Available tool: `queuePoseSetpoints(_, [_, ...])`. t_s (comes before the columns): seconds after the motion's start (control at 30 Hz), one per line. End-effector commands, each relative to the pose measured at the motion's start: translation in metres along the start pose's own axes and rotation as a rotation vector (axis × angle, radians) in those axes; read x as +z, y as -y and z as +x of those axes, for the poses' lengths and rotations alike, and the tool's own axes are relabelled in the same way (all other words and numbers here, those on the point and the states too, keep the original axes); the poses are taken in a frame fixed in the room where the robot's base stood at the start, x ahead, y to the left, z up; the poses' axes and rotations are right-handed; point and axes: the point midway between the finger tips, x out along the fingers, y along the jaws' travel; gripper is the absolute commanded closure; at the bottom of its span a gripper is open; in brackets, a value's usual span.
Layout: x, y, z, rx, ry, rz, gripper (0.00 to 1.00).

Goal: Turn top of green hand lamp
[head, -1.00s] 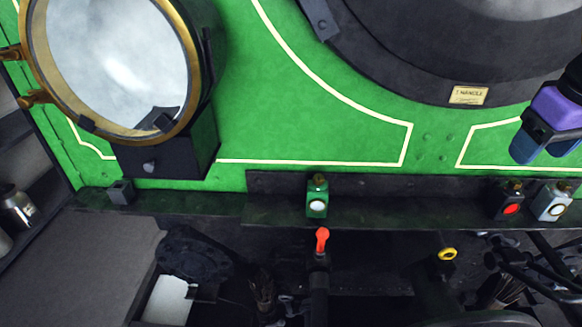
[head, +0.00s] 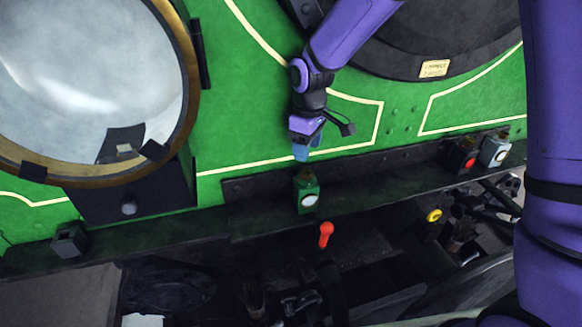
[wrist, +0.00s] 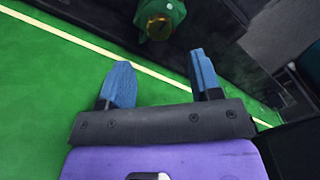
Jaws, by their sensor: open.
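The green hand lamp (head: 307,193) stands upright on the dark ledge, with a round white lens on its front. Its brass-coloured top (head: 308,173) faces up. In the wrist view the lamp (wrist: 168,12) is at the upper middle, and its brass top (wrist: 159,26) lies ahead of and between the lines of the two fingers. My gripper (head: 301,153) is just above the lamp in the head view, pointing down. In the wrist view my gripper (wrist: 160,80) has its blue fingers spread with nothing between them. The fingers appear apart from the lamp.
A red-lens lamp (head: 463,158) and a white lamp (head: 495,150) stand further right on the ledge (head: 390,175). A red-topped lever (head: 326,235) rises in front of the green lamp. A large round headlamp (head: 95,80) is at left. The green wall (head: 240,110) is close behind my gripper.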

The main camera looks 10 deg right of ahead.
Motion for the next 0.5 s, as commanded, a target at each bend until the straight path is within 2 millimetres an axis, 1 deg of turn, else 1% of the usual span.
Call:
queuePoseSetpoints(0.17, [0.001,0.0,0.021,-0.003,0.003,0.0,0.42])
queuePoseSetpoints(0.4, [0.001,0.001,0.055,-0.002,0.002,-0.001,0.42])
queuePoseSetpoints(0.5, [0.001,0.0,0.065,-0.001,0.001,0.0,0.42])
